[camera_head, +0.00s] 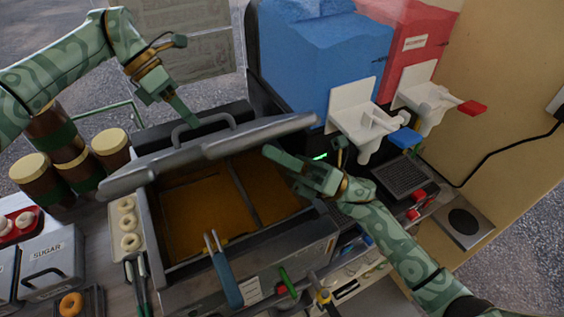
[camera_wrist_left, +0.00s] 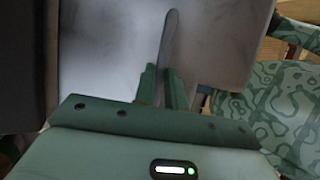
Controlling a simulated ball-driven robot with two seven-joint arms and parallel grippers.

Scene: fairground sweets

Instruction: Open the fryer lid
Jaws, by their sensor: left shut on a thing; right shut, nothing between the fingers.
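The fryer (camera_head: 290,252) stands in the middle of the head view, with orange-brown oil (camera_head: 205,207) showing inside. Its grey lid (camera_head: 222,144) is raised at a tilt, its front edge well above the basin. My left gripper (camera_head: 188,119) is at the dark lid handle (camera_head: 203,123), shut on it. In the left wrist view the handle (camera_wrist_left: 170,45) runs between the two green fingers (camera_wrist_left: 165,88), with the lid surface behind. My right gripper (camera_head: 285,165) is shut and empty, over the right part of the open basin, below the lid's right end.
Blue (camera_head: 325,60) and red (camera_head: 420,40) slush machines stand behind on the right. Brown jars (camera_head: 68,170) stand at left, with a sugar bin (camera_head: 48,262) in front. Doughnuts (camera_head: 128,224) lie on a tray beside the fryer.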

